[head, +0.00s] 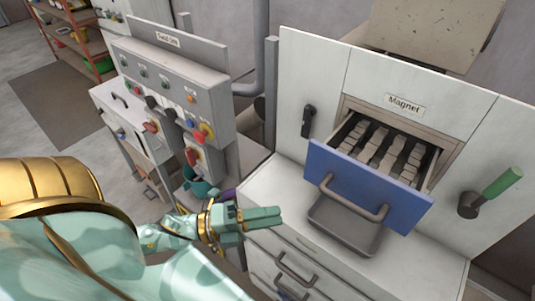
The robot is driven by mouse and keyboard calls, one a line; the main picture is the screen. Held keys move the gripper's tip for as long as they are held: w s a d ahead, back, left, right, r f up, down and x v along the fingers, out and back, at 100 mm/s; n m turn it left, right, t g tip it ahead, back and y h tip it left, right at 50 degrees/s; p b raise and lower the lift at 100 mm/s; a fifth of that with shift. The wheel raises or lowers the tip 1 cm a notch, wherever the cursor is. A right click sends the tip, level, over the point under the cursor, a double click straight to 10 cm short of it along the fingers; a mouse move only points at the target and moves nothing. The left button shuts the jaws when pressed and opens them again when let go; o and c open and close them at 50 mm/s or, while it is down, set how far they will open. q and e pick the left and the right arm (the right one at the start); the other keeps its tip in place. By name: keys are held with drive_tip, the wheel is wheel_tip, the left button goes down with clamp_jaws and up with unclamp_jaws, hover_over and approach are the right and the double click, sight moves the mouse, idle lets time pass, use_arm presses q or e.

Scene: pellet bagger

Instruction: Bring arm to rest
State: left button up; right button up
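My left arm (75,235), mint green and gold, comes in from the left. Its gripper (278,216) is in front of the white cabinet, to the left of and below the open blue drawer (355,190). The two fingers lie close together and point right, with nothing visible between them. The gripper is apart from the drawer's handle. My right gripper is not in view.
The drawer under the "Magnet" label (404,104) sticks out and holds rows of grey blocks (372,148). A grey tray (342,232) sits below it. A green-handled lever (491,192) is at right. A control panel (170,90) stands left; open floor (30,135) lies beyond.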

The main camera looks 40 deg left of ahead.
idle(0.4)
use_arm(q)
drive_tip(key=a+f+n+y, duration=0.4)
drive_tip(key=f+n, duration=0.1)
drive_tip(key=f, duration=0.3)
drive_tip(key=a+f+n+y, duration=0.3)
drive_tip(key=a+f+n, duration=0.2)
drive_tip(key=f, duration=0.3)
drive_tip(key=s+a+f+n+g+y+b, duration=0.2)
drive_tip(key=s+a+f+n, duration=0.1)
drive_tip(key=f, duration=0.4)
drive_tip(key=s+a+f+n+g+y+b, duration=0.1)
drive_tip(key=s+a+f+n+y, duration=0.1)
drive_tip(key=f, duration=0.5)
drive_tip(key=s+a+f+n+g+y+b, duration=0.2)
drive_tip(key=s+a+f+n, duration=0.1)
drive_tip(key=f, duration=0.4)
drive_tip(key=s+d+f+n+g+y+b, duration=0.2)
drive_tip(key=s+f+n+g+b, duration=0.35)
drive_tip(key=s+f, duration=1.05)
drive_tip(key=s+d+f+n+g+h+b, duration=0.1)
drive_tip(key=d+f+b, duration=0.3)
drive_tip(key=d+f, duration=0.5)
drive_tip(key=shift+s+d+f+g, duration=0.3)
drive_tip(key=shift+s+d+g, duration=0.45)
drive_tip(key=shift+d, duration=0.5)
